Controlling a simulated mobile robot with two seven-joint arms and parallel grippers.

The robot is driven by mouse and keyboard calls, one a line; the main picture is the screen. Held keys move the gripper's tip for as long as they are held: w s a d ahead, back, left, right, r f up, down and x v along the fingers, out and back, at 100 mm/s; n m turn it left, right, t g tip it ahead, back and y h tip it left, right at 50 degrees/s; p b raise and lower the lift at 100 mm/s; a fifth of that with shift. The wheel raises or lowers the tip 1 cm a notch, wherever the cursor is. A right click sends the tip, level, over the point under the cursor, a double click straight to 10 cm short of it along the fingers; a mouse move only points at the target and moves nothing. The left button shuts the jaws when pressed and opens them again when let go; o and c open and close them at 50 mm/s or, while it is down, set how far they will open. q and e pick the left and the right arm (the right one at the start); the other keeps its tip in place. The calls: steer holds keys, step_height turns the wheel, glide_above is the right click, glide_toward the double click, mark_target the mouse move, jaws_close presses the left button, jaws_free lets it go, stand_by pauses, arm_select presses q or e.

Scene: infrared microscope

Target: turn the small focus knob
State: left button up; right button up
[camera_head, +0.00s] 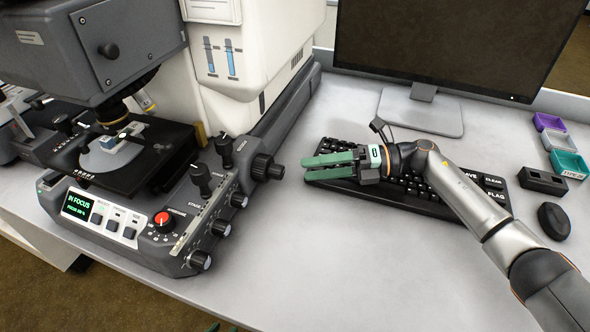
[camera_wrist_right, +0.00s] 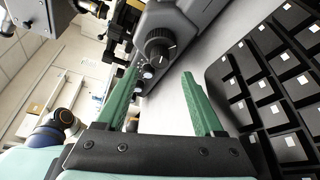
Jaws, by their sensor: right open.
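The focus knob (camera_head: 265,168) is a dark stepped knob on the right side of the microscope base, with a larger inner part and a smaller outer end (camera_head: 276,172). In the right wrist view the knob (camera_wrist_right: 158,46) appears ahead, between the lines of the fingers. My right gripper (camera_head: 306,167) is open and empty to the right of the knob, apart from it, above the keyboard's left end. Its green fingers also show in the right wrist view (camera_wrist_right: 158,75). Only green tips of my left gripper (camera_head: 222,328) show at the bottom edge.
The microscope base (camera_head: 190,240) carries joysticks, several front knobs and a screen (camera_head: 76,207) reading "IN FOCUS". A keyboard (camera_head: 420,190) lies under my right gripper. A monitor (camera_head: 450,45), mouse (camera_head: 553,221) and small trays stand right. The desk front is clear.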

steer(key=d, duration=0.4)
steer(key=d+r, duration=0.1)
steer(key=d, duration=0.1)
steer(key=shift+s+d, duration=0.1)
steer(key=shift+d, duration=0.25)
